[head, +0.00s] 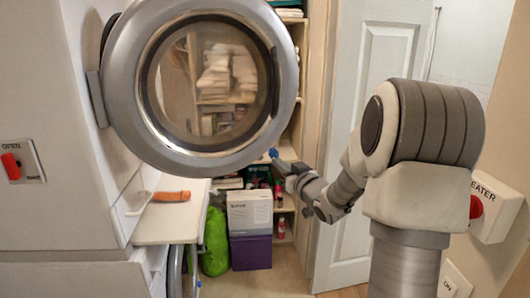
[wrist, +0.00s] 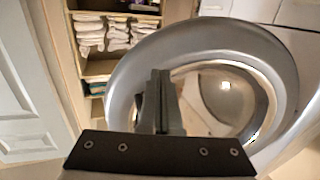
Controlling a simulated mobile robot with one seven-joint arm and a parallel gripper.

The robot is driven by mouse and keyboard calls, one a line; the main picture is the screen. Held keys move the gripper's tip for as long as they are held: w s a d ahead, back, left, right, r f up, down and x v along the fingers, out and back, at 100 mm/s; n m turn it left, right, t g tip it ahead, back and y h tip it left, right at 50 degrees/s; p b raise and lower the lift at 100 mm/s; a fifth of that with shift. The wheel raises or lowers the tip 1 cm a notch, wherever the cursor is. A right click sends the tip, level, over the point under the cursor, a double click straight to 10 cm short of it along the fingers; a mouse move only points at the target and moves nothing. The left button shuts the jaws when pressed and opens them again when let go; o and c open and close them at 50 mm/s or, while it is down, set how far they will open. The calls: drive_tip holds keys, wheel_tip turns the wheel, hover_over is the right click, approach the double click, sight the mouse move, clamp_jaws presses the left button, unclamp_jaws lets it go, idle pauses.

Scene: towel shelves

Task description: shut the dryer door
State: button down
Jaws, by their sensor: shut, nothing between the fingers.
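The dryer door (head: 120,80) is a round grey ring with a glass window. It stands wide open, swung out from the dryer on its hinge at the left, and folded towels show through the glass. In the wrist view the door ring (wrist: 215,40) fills the middle and right. My gripper (head: 275,155) is at the door's lower right edge in the head view, its fingertips partly hidden by the rim. In the wrist view my gripper (wrist: 160,75) is shut and empty in front of the ring. I cannot tell whether it touches the door.
Shelves with towels (wrist: 100,35) stand behind the door. A white ledge (head: 165,222) with an orange-handled item (head: 171,196) is below it. A green bag (head: 215,240) and a purple box (head: 251,252) are lower down. A white panelled door (head: 375,60) stands behind my arm.

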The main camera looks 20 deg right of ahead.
sight(262, 150)
drive_tip(key=w, duration=0.3)
drive_tip(key=w+p, duration=0.1)
drive_tip(key=w, duration=0.4)
drive_tip(key=shift+w+a+f+p, duration=0.1)
drive_tip(key=shift+w+a+p, duration=0.2)
drive_tip(key=shift+w+p, duration=0.1)
